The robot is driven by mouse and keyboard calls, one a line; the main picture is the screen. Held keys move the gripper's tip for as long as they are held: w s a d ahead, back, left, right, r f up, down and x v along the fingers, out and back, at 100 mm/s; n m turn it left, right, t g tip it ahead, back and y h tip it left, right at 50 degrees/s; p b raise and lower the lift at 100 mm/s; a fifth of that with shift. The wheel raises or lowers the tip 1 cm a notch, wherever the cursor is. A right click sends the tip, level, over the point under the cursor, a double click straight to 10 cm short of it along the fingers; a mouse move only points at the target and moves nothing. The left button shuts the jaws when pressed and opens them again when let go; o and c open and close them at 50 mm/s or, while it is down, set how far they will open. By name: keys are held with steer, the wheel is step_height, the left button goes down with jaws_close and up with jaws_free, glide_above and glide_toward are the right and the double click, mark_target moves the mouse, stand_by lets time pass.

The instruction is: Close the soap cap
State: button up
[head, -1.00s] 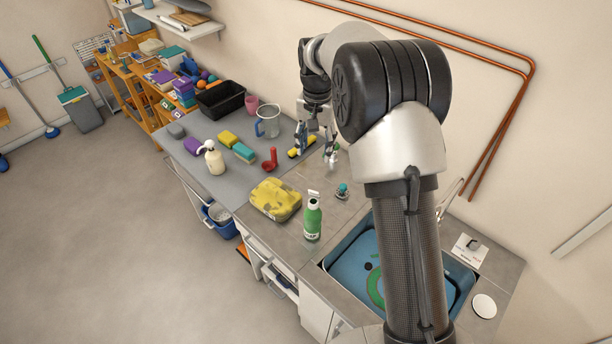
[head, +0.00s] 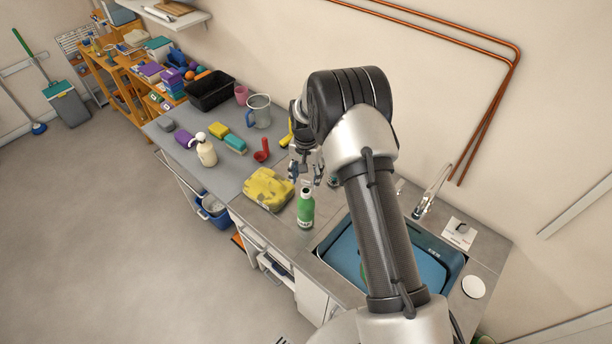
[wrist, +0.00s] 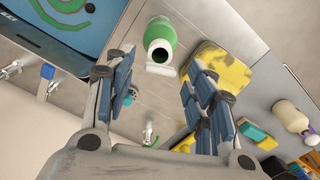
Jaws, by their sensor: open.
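The green bottle (head: 306,210) stands upright on the counter near the sink's left corner. Its white flip cap (wrist: 161,70) hangs open beside the dark round mouth (wrist: 160,50) in the wrist view, where the green bottle (wrist: 160,28) is seen from above. My gripper (head: 305,177) is open and empty, just above and behind the bottle in the head view. In the wrist view my gripper (wrist: 155,68) has its blue-padded fingers spread to either side of the cap, with no contact visible. The head view shows little of the cap.
A yellow sponge-like block (head: 268,188) lies left of the bottle. The blue sink basin (head: 437,262) and faucet (head: 432,190) are to the right.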

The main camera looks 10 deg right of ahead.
steer(key=shift+f, duration=0.35)
steer(key=shift+c, duration=0.4)
steer(key=c, duration=1)
